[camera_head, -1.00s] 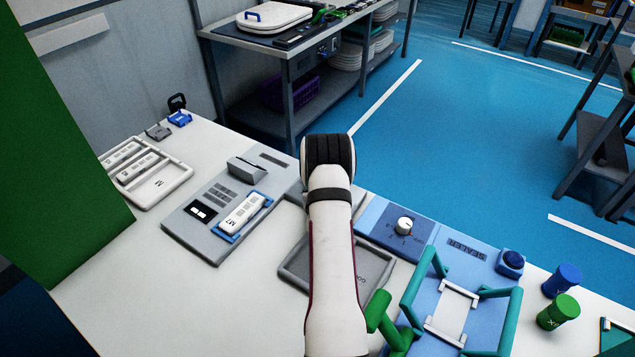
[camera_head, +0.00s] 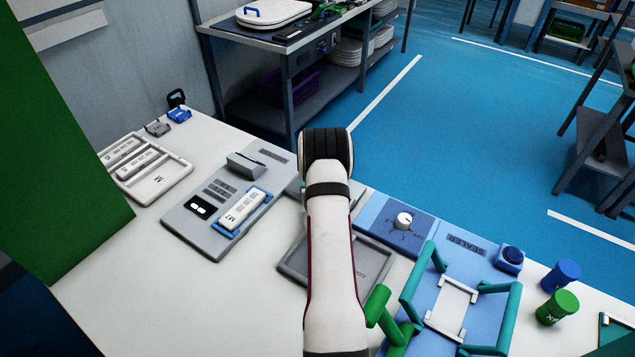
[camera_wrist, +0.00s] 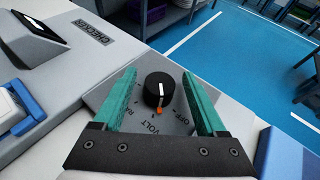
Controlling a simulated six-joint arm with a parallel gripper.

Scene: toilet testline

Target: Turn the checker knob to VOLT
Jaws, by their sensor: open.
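The checker knob (camera_wrist: 159,90) is black and round with a white pointer line, on a grey plate (camera_wrist: 98,97) in the wrist view. The line points down toward my gripper, with an orange mark at its end. The VOLT lettering (camera_wrist: 152,126) is just below and left of this mark; the OFF lettering (camera_wrist: 183,125) is to its right. My gripper (camera_wrist: 160,100) is open, its teal fingers on either side of the knob with visible gaps in the picture. Contact cannot be told. In the head view my arm hides the knob and fingers.
The grey checker (camera_head: 180,212) holds a white module (camera_head: 240,208) in a blue cradle, left of my arm. A blue sealer (camera_head: 470,255) with its own white knob (camera_head: 404,220) is at the right. A grey tray (camera_head: 292,268) lies partly under my arm.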

